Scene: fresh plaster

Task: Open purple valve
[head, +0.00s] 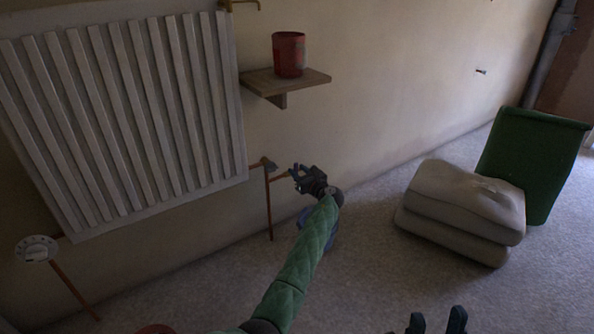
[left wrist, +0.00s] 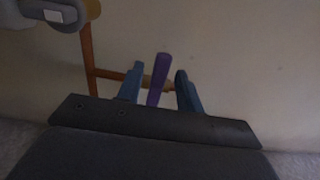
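The purple valve handle (left wrist: 158,80) shows in the left wrist view as an upright purple lever in front of a copper pipe (left wrist: 110,75). My left gripper (left wrist: 159,88) is open, with one blue-grey finger on each side of the lever. Gaps show between the lever and both fingers. In the head view my left gripper (head: 297,176) is at the copper pipe (head: 270,200) by the radiator's lower right corner; the purple handle cannot be made out there. My right gripper (head: 437,320) shows at the bottom edge, its two dark fingers apart and nothing between them.
A white radiator (head: 120,110) hangs on the left wall, with a round white dial (head: 37,249) below it. A wooden shelf (head: 262,83) holds a red pot (head: 289,54) above my left gripper.

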